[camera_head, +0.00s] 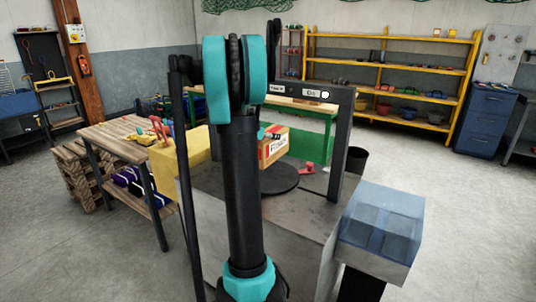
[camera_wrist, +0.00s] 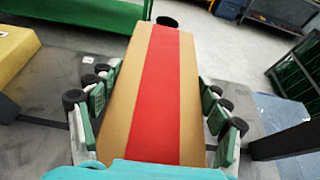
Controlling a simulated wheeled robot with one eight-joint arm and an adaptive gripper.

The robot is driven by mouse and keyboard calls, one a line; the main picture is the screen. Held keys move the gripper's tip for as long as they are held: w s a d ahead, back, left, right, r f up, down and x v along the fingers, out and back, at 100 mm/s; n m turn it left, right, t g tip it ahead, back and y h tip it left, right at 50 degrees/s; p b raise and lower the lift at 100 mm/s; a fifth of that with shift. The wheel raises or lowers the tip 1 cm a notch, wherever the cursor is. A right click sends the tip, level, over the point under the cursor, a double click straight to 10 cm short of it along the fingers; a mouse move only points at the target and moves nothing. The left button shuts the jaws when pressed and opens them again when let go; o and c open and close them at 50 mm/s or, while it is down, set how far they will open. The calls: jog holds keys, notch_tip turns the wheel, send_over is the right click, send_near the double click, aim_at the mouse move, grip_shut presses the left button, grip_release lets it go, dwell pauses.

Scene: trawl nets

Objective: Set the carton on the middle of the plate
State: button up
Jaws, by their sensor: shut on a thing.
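The carton (camera_head: 273,149) is a tan box with a red stripe and dark lettering on its side. My gripper (camera_wrist: 160,84) is shut on it, with jointed fingers along both sides; the carton (camera_wrist: 122,90) fills the middle of the wrist view. The plate (camera_head: 277,184) is a dark round disc on the grey worktop. In the head view the carton appears over the plate's far part; I cannot tell whether it touches. My arm hides the plate's left part and most of my gripper in the head view.
A dark frame post (camera_head: 345,140) stands right of the plate, with a crossbar behind. A yellow block (camera_head: 180,156) is at the left and a small red object (camera_head: 308,169) lies right of the plate. A pale blue-topped box (camera_head: 382,220) stands at the front right.

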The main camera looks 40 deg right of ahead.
jog(key=shift+f, duration=4.25)
jog(key=shift+f, duration=0.15)
jog(key=o, duration=1.9)
jog(key=v, duration=1.2)
jog(key=s+a+f+m+y, duration=0.4)
jog(key=s+a+m, duration=0.3)
jog(key=a, duration=0.4)
jog(key=s+a+f+m+y, duration=0.4)
jog(key=s+a+f+m, duration=0.2)
jog(key=a, duration=0.5)
jog(key=s+a+f+m+g+y, duration=0.1)
jog(key=s+a+f+m+y, duration=0.3)
jog(key=s+a+m, duration=0.5)
jog(key=shift+s+a+f, duration=0.2)
jog(key=shift+s+a, duration=0.35)
jog(key=shift+s+a+f, duration=0.2)
jog(key=shift+s+a, duration=0.3)
jog(key=shift+a, duration=0.05)
